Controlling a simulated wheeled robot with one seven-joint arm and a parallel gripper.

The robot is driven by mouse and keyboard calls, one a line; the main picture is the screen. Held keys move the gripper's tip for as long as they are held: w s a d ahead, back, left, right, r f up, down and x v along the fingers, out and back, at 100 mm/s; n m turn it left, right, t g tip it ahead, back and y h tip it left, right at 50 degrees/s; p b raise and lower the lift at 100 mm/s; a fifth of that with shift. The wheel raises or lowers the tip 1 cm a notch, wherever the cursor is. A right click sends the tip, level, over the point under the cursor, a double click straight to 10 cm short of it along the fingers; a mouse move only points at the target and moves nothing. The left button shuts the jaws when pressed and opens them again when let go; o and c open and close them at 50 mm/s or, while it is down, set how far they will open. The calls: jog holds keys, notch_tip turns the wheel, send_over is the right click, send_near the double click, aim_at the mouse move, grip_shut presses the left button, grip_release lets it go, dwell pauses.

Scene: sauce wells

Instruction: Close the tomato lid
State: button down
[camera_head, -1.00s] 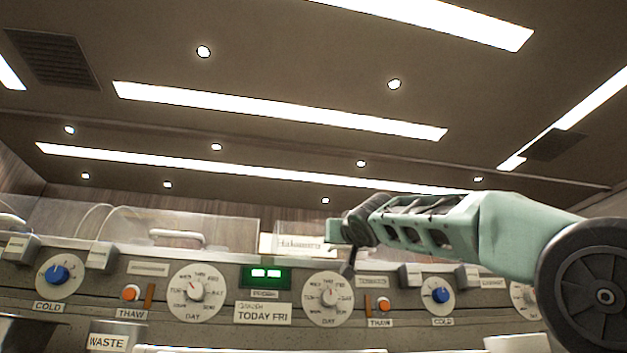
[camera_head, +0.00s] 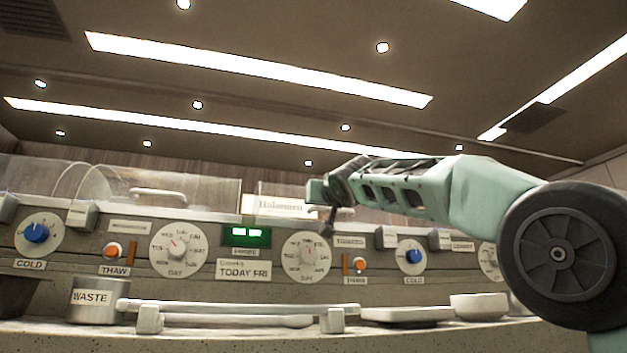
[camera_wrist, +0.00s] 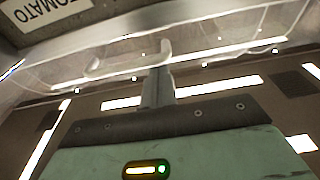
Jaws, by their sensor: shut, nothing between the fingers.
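A label reading TOMATO (camera_wrist: 60,12) shows upside down at the top left of the wrist view. Beside it a clear lid with a pale bar handle (camera_wrist: 128,50) spans the upper part of that view. The ceiling lights show through it, and I cannot tell its exact angle. My gripper (camera_wrist: 157,78) is shut and empty, its fingers overlapping the handle's right end in the picture; contact is unclear. In the head view my gripper (camera_head: 327,230) points down in front of the panel, right of the green display. My arm hides much of what is behind it there.
Another clear lid with a white handle (camera_head: 158,193) stands at the left. The panel carries dials, orange and blue knobs and a green display (camera_head: 246,236). On the counter are a WASTE container (camera_head: 92,299), a white rack (camera_head: 235,309) and a white bowl (camera_head: 479,306).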

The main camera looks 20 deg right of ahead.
jog(key=s+f+b, duration=0.1)
jog(key=s+b, duration=0.4)
jog(key=s, duration=0.4)
jog(key=shift+s+f, duration=0.15)
jog(key=shift+s, duration=0.25)
